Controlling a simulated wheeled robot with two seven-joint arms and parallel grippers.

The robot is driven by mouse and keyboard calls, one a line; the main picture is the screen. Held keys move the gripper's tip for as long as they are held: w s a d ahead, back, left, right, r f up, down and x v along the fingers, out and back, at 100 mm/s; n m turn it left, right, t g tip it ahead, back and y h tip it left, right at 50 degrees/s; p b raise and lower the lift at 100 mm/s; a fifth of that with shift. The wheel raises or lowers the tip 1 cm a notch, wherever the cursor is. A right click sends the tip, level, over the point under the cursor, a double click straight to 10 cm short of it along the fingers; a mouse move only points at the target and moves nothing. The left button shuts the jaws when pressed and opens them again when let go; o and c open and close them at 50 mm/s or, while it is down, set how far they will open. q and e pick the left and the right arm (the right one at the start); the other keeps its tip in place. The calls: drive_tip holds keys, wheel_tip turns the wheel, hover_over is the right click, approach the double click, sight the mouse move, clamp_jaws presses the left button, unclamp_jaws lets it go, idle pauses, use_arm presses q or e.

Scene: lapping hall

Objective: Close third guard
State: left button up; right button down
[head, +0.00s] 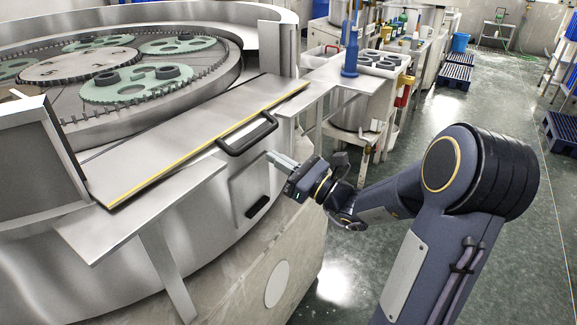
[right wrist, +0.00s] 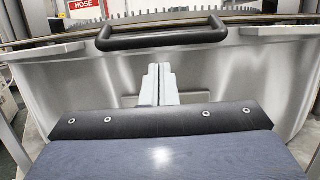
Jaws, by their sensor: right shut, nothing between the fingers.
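The guard (head: 190,150) is a flat steel panel with a yellow edge strip, lying across the front opening of the big round lapping machine. Its black bar handle (head: 248,135) sits near the panel's front edge, right of its middle. The handle also shows in the right wrist view (right wrist: 162,36), above and beyond my fingers. My right gripper (head: 274,158) is shut and empty, just right of and below the handle, apart from it. Its fingertips show together in the right wrist view (right wrist: 157,78). My left gripper is not in view.
Green toothed carriers (head: 108,88) with dark rings lie on the machine's table behind the guard. A steel ledge (head: 150,205) runs along the guard's front. A blue post (head: 350,50) and a bench with dark rings (head: 378,60) stand to the right.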

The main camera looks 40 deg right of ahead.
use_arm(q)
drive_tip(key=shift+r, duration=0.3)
use_arm(e)
drive_tip(key=x, duration=0.4)
drive_tip(key=shift+w+a, duration=0.15)
drive_tip(key=shift+w, duration=0.2)
drive_tip(key=shift+r, duration=0.1)
